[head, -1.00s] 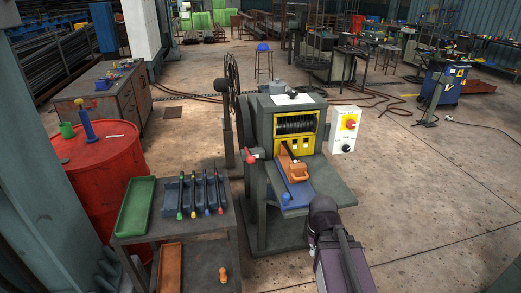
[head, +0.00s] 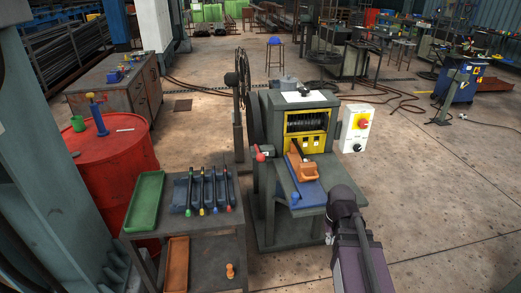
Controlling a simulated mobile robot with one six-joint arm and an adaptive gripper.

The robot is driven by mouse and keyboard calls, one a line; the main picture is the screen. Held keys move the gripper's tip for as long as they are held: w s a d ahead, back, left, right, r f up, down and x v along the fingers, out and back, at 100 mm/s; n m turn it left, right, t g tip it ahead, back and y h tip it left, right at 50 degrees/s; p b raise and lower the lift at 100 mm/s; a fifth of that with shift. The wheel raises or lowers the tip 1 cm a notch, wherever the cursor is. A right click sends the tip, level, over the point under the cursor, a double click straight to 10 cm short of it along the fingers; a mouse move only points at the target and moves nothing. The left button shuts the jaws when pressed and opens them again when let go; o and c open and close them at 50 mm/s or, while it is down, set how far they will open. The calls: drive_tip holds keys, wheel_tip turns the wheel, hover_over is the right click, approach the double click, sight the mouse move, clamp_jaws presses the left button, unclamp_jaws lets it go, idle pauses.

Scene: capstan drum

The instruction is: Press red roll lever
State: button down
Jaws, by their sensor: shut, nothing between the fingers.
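The red-knobbed lever (head: 262,154) sticks out on the left side of the grey capstan machine (head: 262,205), just above its work shelf. The machine has a yellow front panel (head: 308,146) below a dark grooved drum (head: 306,122). My purple and dark arm (head: 355,250) shows at the lower right, in front of the machine's shelf and apart from the red lever. My gripper cannot be made out; it seems hidden behind the arm or out of the picture.
An orange handled block (head: 304,170) and a blue piece (head: 310,192) lie on the machine's shelf. A side table with a green tray (head: 146,200) and a rack of several coloured-tip tools stands left, by a red barrel (head: 118,175). A white switch box (head: 356,128) stands right.

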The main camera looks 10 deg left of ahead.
drive_tip(key=w+a+r+n+p, duration=0.3)
drive_tip(key=w+a+r+p, duration=0.1)
drive_tip(key=w, duration=0.4)
drive_tip(key=w+a+r+n+p, duration=0.3)
drive_tip(key=w+a+r+n, duration=0.1)
drive_tip(key=w, duration=0.3)
drive_tip(key=w+a+r+n+p, duration=0.3)
drive_tip(key=w+a+r+p, duration=0.1)
drive_tip(key=w, duration=0.4)
wheel_tip(320, 180, up, 8)
drive_tip(key=n+p, duration=0.8)
drive_tip(key=n, duration=0.2)
hover_over(261, 155)
drive_tip(key=shift+s+d+t, duration=0.2)
drive_tip(key=shift+s+t, duration=0.2)
drive_tip(key=shift+f, duration=0.2)
drive_tip(key=f+b, duration=0.9)
drive_tip(key=w+f+b, duration=0.1)
drive_tip(key=f+b, duration=0.3)
drive_tip(key=b, duration=0.1)
drive_tip(key=shift+a+f, duration=0.2)
drive_tip(key=shift+f, duration=0.1)
